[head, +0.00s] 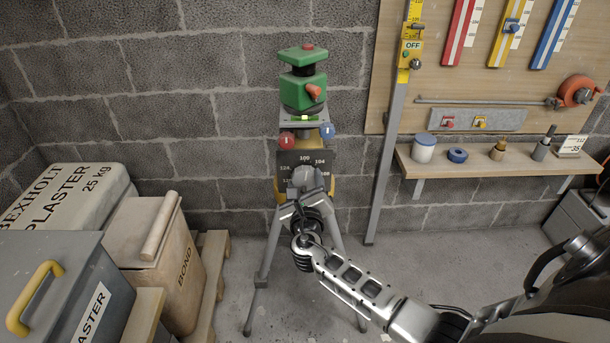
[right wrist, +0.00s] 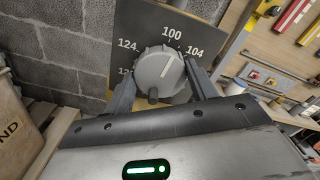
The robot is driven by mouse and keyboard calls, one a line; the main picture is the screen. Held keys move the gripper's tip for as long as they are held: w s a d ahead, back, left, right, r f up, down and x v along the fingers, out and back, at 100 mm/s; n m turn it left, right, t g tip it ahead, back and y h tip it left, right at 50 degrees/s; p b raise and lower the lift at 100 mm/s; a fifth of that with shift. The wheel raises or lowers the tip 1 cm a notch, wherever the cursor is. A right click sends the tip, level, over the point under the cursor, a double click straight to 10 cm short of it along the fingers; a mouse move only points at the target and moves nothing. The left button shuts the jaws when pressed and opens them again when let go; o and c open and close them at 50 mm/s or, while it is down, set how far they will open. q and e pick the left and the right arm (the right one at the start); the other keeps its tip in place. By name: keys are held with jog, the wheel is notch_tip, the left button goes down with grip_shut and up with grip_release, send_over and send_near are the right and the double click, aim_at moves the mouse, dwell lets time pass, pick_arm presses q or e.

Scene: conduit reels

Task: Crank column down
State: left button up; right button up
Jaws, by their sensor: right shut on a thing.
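A tripod (head: 260,270) stands on the floor against the block wall and carries a green laser level (head: 303,92) with red knobs. On the tripod's front is a dark dial plate (head: 325,161) with white numbers such as 100, 104 and 124; it also shows in the right wrist view (right wrist: 143,35). My right gripper (head: 303,193) is shut on this knob, one finger at each side in the right wrist view (right wrist: 162,88). The column is mostly hidden. My left gripper is out of view.
A measuring staff (head: 385,160) leans right of the tripod. A shelf (head: 480,170) with small items hangs beyond it. Floor around the tripod is clear.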

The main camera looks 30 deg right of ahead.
jog(key=shift+n+p, duration=0.4)
jog(key=shift+n, duration=0.1)
jog(key=o, duration=1)
jog(key=shift+s, duration=0.1)
jog(key=p+v, duration=0.1)
jog(key=v, duration=1.4)
jog(key=shift+s+a, duration=0.25)
jog(key=shift+a, duration=0.05)
jog(key=shift+f, duration=0.1)
